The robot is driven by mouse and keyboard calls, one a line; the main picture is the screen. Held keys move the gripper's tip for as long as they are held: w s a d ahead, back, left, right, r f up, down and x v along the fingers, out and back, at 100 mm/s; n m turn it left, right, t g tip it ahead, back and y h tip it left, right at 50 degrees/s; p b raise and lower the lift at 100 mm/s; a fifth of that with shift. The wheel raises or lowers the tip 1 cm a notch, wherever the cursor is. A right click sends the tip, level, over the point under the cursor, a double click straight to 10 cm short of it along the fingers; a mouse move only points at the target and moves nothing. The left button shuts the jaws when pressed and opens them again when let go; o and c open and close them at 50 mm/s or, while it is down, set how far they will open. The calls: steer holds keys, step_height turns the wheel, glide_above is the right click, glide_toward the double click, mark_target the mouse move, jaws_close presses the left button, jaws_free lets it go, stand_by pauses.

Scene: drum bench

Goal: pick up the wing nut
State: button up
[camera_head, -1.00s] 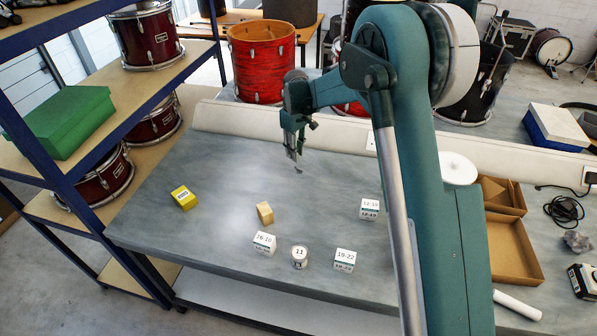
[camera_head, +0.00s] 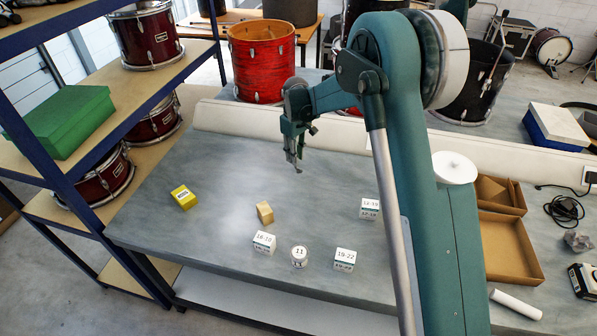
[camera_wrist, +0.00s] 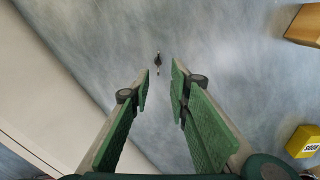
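The wing nut (camera_wrist: 158,62) is a small dark piece lying on the grey bench top. In the wrist view it is just beyond the fingertips, roughly in line with the gap between them. My gripper (camera_wrist: 160,82) has green-padded fingers standing apart, with nothing between them. In the head view my gripper (camera_head: 296,162) points down over the back middle of the bench, and the wing nut is too small and too close to the fingers to make out clearly.
A wooden block (camera_head: 265,212), a yellow box (camera_head: 184,197), white labelled boxes (camera_head: 264,242) and a small white jar (camera_head: 299,257) stand nearer the bench front. A cardboard tray (camera_head: 512,248) is at right. A pale raised ledge (camera_head: 230,122) runs along the back.

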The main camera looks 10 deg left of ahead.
mark_target(299, 170)
steer(key=shift+w+a+f, duration=0.1)
steer(key=shift+w+f, duration=0.05)
steer(key=shift+f, duration=0.8)
steer(key=shift+w+a+f, duration=0.1)
steer(key=shift+w+f, duration=0.05)
steer(key=shift+f, duration=1.5)
steer(key=c, duration=0.6)
